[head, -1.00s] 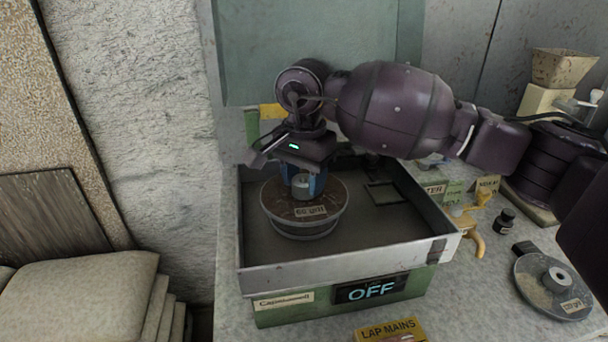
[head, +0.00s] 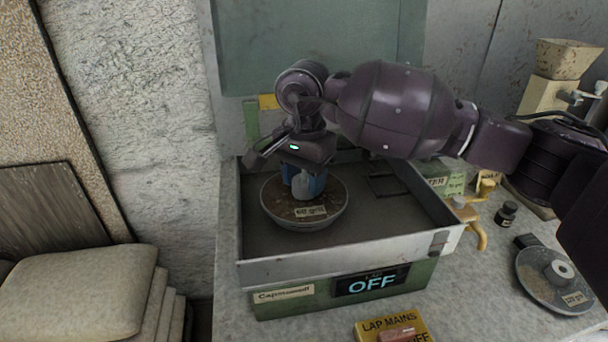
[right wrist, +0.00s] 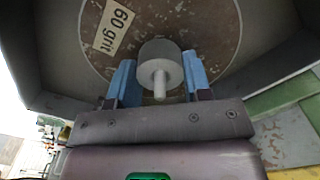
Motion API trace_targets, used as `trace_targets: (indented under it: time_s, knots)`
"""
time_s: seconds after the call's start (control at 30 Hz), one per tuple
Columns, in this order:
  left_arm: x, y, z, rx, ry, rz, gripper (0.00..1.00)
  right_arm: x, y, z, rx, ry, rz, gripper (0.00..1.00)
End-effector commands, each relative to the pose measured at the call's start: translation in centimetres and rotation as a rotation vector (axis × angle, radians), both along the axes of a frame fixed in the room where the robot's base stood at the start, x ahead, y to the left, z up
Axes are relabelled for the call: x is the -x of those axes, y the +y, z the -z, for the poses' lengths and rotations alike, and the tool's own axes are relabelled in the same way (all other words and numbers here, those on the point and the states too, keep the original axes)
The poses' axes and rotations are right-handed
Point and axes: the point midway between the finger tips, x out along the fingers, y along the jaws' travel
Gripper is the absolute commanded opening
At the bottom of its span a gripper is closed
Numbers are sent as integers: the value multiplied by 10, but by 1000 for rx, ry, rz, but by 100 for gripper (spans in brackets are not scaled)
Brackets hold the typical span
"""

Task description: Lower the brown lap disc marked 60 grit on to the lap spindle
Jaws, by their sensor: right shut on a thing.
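The brown lap disc (head: 280,203) with its 60 grit label lies level inside the open lap box (head: 340,262). My right gripper (head: 303,182) points down from above, its blue fingers on either side of the disc's pale central hub. In the right wrist view the disc (right wrist: 205,28) fills the top, and the fingers are shut on the hub (right wrist: 150,52). A thinner pale pin, apparently the lap spindle (right wrist: 160,82), stands out of the hub. The disc hides the spindle's lower part and whatever is beneath. My left gripper is out of view.
The box's metal walls surround the disc, with its raised lid (head: 310,50) behind. The box display (head: 371,284) reads OFF. A yellow LAP MAINS block (head: 375,328) stands in front. Another labelled disc (head: 545,285) lies at the right, near a small dark bottle (head: 506,214).

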Motion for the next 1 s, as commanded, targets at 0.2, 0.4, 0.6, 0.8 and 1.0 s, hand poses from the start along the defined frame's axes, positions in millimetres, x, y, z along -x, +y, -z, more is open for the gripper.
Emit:
trace_targets:
  time_s: [0.2,0.4,0.6,0.8,1.0]
  knots:
    - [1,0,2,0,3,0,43,0,0,4,-1,-1,0,7]
    - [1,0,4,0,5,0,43,0,0,8,-1,-1,0,7]
    - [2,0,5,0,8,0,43,0,0,12,-1,-1,0,7]
    - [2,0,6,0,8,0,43,0,0,12,-1,-1,0,63]
    - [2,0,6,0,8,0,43,0,0,13,-1,-1,0,75]
